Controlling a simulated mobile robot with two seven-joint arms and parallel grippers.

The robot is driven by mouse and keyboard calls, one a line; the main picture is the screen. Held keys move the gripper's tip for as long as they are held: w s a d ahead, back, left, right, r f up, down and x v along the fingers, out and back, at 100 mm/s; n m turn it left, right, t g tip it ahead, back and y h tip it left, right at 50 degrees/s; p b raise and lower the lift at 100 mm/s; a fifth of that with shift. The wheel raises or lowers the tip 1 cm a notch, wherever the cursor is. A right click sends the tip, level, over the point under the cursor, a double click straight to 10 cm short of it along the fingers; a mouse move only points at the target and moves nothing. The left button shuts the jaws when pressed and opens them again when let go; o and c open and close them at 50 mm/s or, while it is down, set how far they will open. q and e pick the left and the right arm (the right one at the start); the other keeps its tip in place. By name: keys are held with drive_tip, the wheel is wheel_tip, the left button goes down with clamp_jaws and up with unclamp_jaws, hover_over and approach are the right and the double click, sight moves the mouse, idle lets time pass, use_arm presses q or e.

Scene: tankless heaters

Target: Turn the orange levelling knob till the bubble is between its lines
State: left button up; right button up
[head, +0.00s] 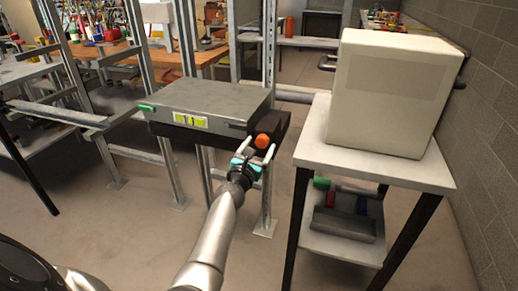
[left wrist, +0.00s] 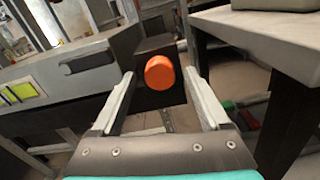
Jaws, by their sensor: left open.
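The orange levelling knob (head: 262,141) sticks out of a dark block at the right front of a grey box (head: 215,98). It also shows in the left wrist view (left wrist: 160,73). A yellow-green level vial (head: 190,121) with dark lines is on the box's front and shows at the left wrist view's left edge (left wrist: 20,92); its bubble is too small to read. My left gripper (head: 260,147) is open, its two pale fingers on either side of the knob, with gaps between fingers and knob in the left wrist view. My right gripper is not in view.
A white table (head: 375,165) with a large cream box (head: 385,92) stands close on the right, with a grey tray (head: 344,225) on its lower shelf. Metal uprights (head: 190,45) stand behind the grey box. Floor is clear between the table and the rack.

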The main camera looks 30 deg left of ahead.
use_arm(q)
clamp_jaws()
idle(0.8)
